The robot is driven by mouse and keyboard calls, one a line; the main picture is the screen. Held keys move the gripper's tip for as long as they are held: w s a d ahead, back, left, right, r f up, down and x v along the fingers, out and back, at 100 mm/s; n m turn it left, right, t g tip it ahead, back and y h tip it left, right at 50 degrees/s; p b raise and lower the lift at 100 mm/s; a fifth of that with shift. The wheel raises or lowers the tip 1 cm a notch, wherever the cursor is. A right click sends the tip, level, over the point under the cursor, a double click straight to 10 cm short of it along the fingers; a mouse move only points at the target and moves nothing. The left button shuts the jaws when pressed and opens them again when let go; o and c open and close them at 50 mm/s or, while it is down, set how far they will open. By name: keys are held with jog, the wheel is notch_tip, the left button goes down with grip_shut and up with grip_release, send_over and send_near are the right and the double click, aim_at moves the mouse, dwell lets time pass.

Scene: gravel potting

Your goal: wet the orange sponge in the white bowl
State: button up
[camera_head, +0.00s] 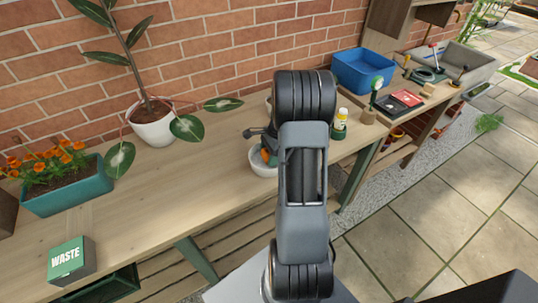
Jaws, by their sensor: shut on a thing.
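The white bowl (262,170) stands on the wooden bench, left of my arm, which hides its right side. A small orange patch, the sponge (265,155), shows at the bowl's opening. My gripper (265,148) points down over the bowl and is shut on the sponge. Its fingertips are mostly hidden by my arm. I cannot tell whether the sponge touches the bowl's inside or any water.
A white-potted plant (153,127) and a teal planter of orange flowers (68,190) stand left. A green WASTE box (71,260) is near the front edge. Bench between planter and bowl is clear.

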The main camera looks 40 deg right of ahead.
jog(key=shift+r, duration=0.15)
jog(key=shift+r+p, duration=2.95)
jog(key=shift+r, duration=0.55)
notch_tip(320, 180, up, 4)
jog(key=p, duration=0.3)
dwell(0.4)
